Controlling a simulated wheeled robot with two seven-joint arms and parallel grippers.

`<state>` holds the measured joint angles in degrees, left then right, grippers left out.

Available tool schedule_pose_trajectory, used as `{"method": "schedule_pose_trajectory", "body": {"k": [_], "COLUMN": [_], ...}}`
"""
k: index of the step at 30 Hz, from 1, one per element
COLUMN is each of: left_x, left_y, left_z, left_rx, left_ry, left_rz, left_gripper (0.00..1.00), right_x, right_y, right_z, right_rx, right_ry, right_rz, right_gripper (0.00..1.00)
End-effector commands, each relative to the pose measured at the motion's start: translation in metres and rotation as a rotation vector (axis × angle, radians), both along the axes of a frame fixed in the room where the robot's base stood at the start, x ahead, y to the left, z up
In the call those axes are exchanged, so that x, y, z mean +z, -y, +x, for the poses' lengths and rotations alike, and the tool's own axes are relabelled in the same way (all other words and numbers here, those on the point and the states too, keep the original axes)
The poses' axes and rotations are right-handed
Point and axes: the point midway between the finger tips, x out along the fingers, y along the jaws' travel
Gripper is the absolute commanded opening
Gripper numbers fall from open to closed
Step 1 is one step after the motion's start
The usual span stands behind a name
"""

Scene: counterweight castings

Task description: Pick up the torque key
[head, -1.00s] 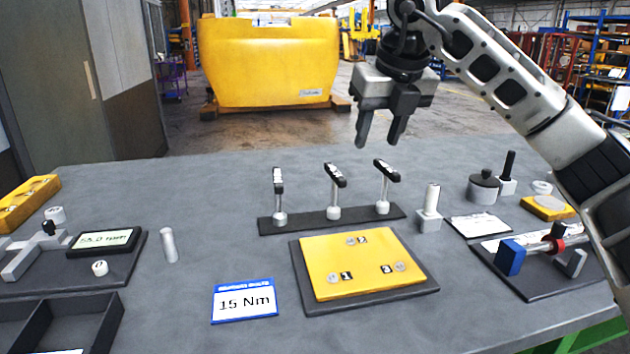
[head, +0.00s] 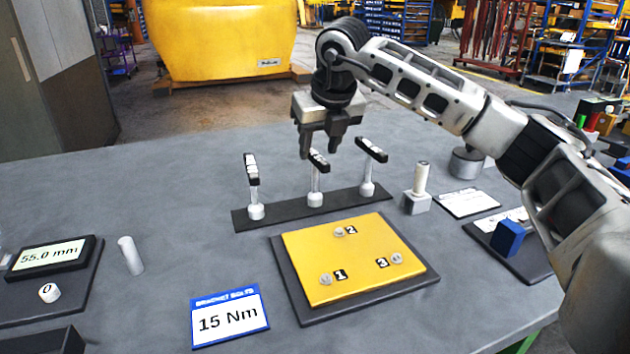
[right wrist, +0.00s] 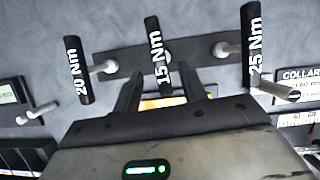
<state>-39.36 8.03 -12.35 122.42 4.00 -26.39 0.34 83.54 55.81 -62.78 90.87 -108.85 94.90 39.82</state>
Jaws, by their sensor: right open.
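Three torque keys stand in a dark rack (head: 287,214), each with a black handle across the top. In the right wrist view their labels read 20 Nm on the left key (right wrist: 76,70), 15 Nm on the middle key (right wrist: 157,58) and 25 Nm on the right key (right wrist: 252,60). In the head view the middle key (head: 319,161) is just below my right gripper (head: 320,152). That gripper is open and empty, fingers pointing down. In the right wrist view its fingers (right wrist: 160,82) lie either side of the middle handle's line; contact cannot be told. My left gripper is out of view.
A blue-edged card (head: 229,318) reads 15 Nm. A yellow plate (head: 365,270) with three numbered bolts lies in front of the rack. A grey block with a pale peg (head: 418,203) stands right of the rack. A display (head: 48,257) reads 55.0 mm at left.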

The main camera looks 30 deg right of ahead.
Motion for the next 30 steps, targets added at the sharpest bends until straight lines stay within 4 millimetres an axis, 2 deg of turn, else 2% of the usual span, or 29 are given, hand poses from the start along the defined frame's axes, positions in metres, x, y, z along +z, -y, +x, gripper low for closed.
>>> {"method": "schedule_pose_trajectory", "body": {"k": [7,11,20,24,25,30], "left_x": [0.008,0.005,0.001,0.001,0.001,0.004], "left_y": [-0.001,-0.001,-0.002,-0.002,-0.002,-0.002], "left_z": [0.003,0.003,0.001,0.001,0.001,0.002], "left_rx": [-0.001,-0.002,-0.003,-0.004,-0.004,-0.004], "left_ry": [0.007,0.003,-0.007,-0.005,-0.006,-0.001], "left_rz": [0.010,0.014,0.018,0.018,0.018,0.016], "left_gripper": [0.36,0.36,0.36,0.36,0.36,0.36], "right_x": [-0.026,-0.042,-0.046,-0.046,-0.046,-0.044], "right_y": [0.004,0.005,0.005,0.005,0.005,0.005], "right_z": [0.016,0.022,0.024,0.024,0.024,0.024], "right_rx": [-0.001,0.000,0.001,0.001,0.001,0.000], "right_ry": [-0.004,-0.003,0.000,0.000,0.000,0.002], "right_rz": [-0.001,0.000,0.000,0.000,0.000,0.001], "right_gripper": [0.42,0.42,0.42,0.03,0.00,0.00]}}
